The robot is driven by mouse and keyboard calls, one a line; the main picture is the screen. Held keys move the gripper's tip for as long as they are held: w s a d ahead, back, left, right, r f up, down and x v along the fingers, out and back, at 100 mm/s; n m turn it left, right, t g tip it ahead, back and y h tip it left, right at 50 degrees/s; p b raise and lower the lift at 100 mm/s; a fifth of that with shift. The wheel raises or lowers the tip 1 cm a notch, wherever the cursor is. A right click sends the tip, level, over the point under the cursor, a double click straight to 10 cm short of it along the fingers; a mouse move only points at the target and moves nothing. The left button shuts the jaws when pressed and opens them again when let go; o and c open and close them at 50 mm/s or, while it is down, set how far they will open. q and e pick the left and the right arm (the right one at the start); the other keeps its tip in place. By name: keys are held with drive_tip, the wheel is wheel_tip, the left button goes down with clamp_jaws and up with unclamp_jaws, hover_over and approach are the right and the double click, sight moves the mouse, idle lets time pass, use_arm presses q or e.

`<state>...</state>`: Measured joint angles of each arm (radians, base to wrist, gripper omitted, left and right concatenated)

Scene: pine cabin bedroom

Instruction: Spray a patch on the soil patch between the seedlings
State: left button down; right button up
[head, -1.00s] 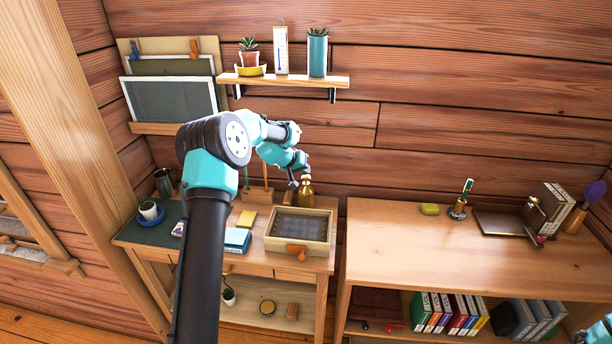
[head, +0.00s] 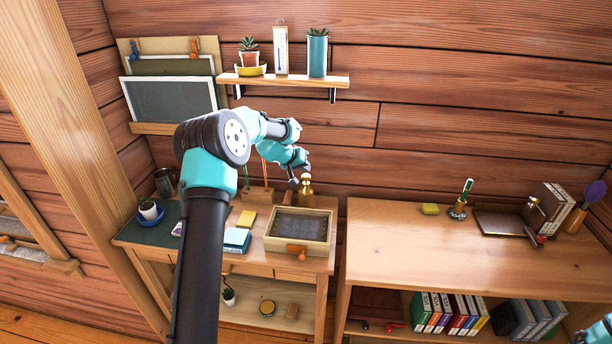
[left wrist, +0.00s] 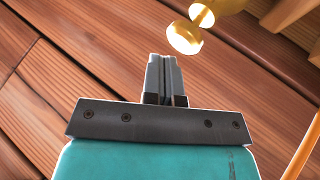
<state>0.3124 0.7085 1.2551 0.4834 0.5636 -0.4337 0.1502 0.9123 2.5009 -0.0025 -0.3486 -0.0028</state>
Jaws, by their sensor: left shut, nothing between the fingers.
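A brass spray bottle (head: 307,197) stands upright at the back of the left desk. Its round golden top (left wrist: 185,35) shows in the left wrist view, just beyond and right of my fingertips. My left gripper (head: 296,182) is beside the bottle's top, on its left; its fingers (left wrist: 165,75) are shut and empty, apart from the bottle in the wrist view. In front of the bottle sits a shallow wooden tray (head: 267,243) with a dark soil patch (head: 299,228); seedlings are too small to make out. A teal part of my right arm shows at the bottom right; its gripper is out of view.
Thin sticks in a wooden holder (head: 257,195) stand left of the bottle. A blue box (head: 237,240) and a yellow block (head: 247,218) lie left of the tray. A shelf (head: 290,81) with plants hangs above. The right desk (head: 400,245) has clear room.

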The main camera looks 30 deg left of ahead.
sight(305, 175)
use_arm(q)
drive_tip(key=shift+r, duration=3)
idle(0.4)
wheel_tip(305, 175, up, 3)
drive_tip(key=shift+f, duration=0.1)
drive_tip(key=shift+f, duration=0.1)
idle(0.3)
drive_tip(key=shift+f, duration=4.35)
drive_tip(key=shift+f, duration=0.1)
